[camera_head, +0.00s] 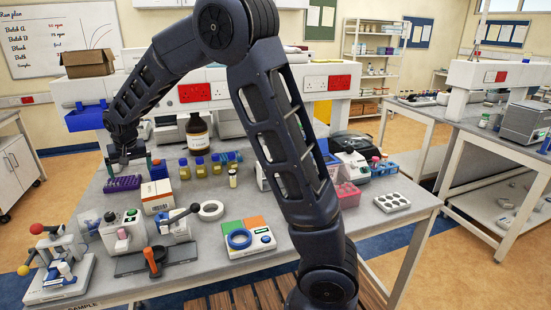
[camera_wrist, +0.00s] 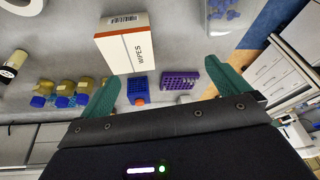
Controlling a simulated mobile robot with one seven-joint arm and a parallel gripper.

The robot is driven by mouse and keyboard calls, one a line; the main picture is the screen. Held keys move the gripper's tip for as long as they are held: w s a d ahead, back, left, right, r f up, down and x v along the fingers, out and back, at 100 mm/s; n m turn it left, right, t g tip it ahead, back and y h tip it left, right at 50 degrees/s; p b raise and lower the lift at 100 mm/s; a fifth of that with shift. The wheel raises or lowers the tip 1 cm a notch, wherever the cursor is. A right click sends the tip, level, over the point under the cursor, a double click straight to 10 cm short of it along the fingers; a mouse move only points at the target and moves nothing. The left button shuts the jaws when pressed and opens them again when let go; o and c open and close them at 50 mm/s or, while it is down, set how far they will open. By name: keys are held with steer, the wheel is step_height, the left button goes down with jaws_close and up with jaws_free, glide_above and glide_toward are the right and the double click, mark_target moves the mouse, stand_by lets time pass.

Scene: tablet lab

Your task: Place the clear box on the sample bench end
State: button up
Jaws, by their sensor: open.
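The clear box (camera_wrist: 224,14) lies at the top right of the wrist view, cut by the frame edge, with blue pieces in it. In the head view a faint see-through box (camera_head: 88,229) stands at the bench's left side, left of a small white device. The lettering SAMPLE (camera_head: 84,305) shows on the bench's near left edge. My gripper (camera_head: 125,158) is open and empty, above the bench's left part, over a purple rack (camera_head: 122,183). Its green fingers (camera_wrist: 163,90) are spread apart in the wrist view, clear of the box.
A white and orange wipes box (camera_head: 156,196) and yellow blue-capped bottles (camera_head: 201,171) stand right of my gripper. A blue rack (camera_wrist: 140,88) is between the fingers in the wrist view. A red-knobbed device (camera_head: 60,262) fills the near left corner. A blue-ringed device (camera_head: 245,239) stands mid-bench.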

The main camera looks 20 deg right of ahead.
steer(key=s+d+r+m, duration=0.15)
steer(key=d+r, duration=0.25)
steer(key=d, duration=0.6)
steer(key=s+d+r, duration=0.3)
steer(key=d, duration=0.7)
steer(key=s+d+r, duration=0.2)
steer(key=d+r, duration=0.2)
steer(key=d, duration=0.6)
steer(key=s+d+f+m+t+h, duration=0.1)
steer(key=s+d+f, duration=0.1)
steer(key=s+d, duration=1.5)
steer(key=s, duration=0.4)
steer(key=shift+d+m+h, duration=0.3)
steer(key=shift+d+m, duration=0.05)
steer(key=shift+d, duration=0.05)
